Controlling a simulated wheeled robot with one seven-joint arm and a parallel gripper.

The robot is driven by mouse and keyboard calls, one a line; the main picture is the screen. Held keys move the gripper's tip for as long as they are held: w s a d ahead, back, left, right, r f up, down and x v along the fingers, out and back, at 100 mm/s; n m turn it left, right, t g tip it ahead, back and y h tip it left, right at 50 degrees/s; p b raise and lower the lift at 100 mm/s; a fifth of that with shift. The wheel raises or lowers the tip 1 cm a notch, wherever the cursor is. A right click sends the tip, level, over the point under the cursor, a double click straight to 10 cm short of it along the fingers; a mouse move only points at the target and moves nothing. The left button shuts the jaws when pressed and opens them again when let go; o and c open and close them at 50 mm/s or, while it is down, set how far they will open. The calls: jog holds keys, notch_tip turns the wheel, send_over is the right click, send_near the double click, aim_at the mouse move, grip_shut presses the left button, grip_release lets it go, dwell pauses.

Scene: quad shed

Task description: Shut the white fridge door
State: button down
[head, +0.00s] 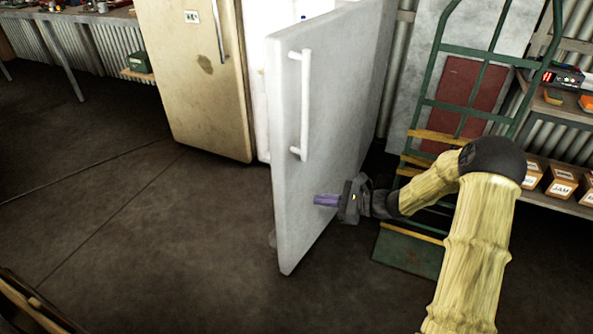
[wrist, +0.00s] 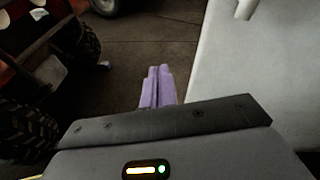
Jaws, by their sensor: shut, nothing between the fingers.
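The white fridge door (head: 345,110) stands wide open in the head view, swung out toward me, with its outer face and long white handle (head: 305,104) showing. Behind it a strip of the white fridge interior (head: 285,55) shows. My gripper (head: 316,200) is shut and empty, its purple fingers in front of the door's outer face, below the handle. I cannot tell whether they touch the door. In the wrist view the fingers (wrist: 157,75) point ahead side by side, with the white door (wrist: 260,70) to their right and the handle's end (wrist: 245,8) at the top.
A cream fridge (head: 195,75) stands left of the white one. A green hand truck (head: 465,105) leans at the right, close to my arm, beside a shelf of boxes (head: 562,183). A vehicle with dark tyres (wrist: 30,135) is at the wrist view's left. The floor left of the door is clear.

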aim_at(289, 164)
jog(key=w+d+m+t+y, duration=0.1)
jog(key=w+d+m+t, duration=0.2)
jog(key=w+m+t, duration=0.2)
jog(key=shift+w+d+f, duration=0.25)
jog(key=shift+w+f, duration=0.1)
jog(key=shift+w, duration=0.5)
jog(key=shift+a, duration=0.1)
jog(key=b+x, duration=0.1)
jog(key=x, duration=1.1)
jog(key=shift+w+a+b, duration=0.1)
jog(key=shift+a+b, duration=0.2)
jog(key=shift+b, duration=0.1)
jog(key=shift+w+a, duration=0.35)
jog(key=shift+a, duration=0.15)
jog(key=shift+a, duration=0.1)
